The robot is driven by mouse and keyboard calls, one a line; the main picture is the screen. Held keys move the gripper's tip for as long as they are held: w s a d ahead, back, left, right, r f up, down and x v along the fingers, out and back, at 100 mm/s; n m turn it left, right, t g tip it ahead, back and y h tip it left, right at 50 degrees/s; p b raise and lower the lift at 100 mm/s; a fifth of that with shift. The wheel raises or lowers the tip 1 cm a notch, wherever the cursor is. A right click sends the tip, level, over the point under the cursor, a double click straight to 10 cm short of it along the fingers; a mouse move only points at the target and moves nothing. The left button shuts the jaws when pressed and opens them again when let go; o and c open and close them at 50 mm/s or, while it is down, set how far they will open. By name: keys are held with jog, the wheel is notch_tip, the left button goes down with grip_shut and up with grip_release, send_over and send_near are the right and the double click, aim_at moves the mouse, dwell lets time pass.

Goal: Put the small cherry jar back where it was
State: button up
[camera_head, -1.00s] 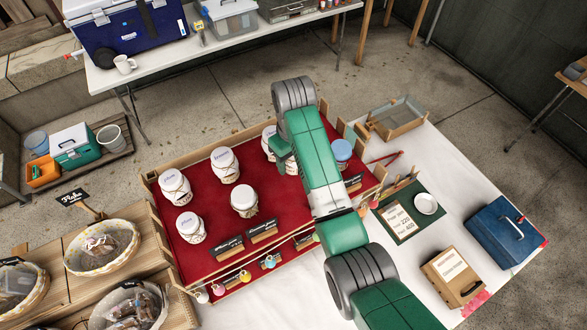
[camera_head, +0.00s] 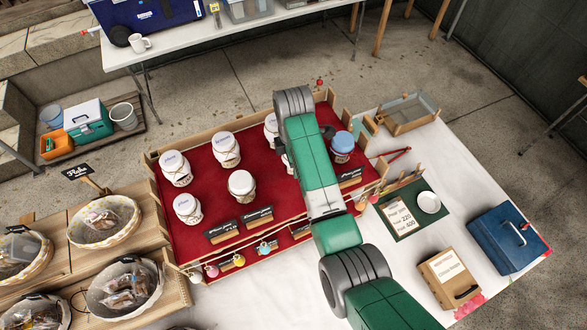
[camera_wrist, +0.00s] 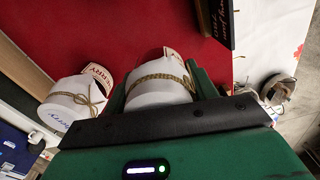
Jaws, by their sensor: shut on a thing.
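My gripper (camera_wrist: 162,78) is shut on a small jar (camera_wrist: 160,94) in the wrist view. The jar has a white cloth top, a twine bow and a paper tag, and sits between the green fingers. I cannot tell whether it touches the red cloth (camera_wrist: 140,35). Beside it on the left stands a similar jar (camera_wrist: 70,102) with a tag that seems to read "cherry".
Several white-topped jars, such as one near the middle (camera_head: 241,186), stand on the red-lined display (camera_head: 205,187). Small black signs (camera_head: 222,232) line its front. Baskets (camera_head: 104,222) stand at left; a blue cash box (camera_head: 507,236) stands at right.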

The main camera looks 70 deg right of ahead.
jog(key=shift+f, duration=2.45)
jog(key=o, duration=1.2)
notch_tip(320, 180, up, 12)
jog(key=shift+r, duration=0.2)
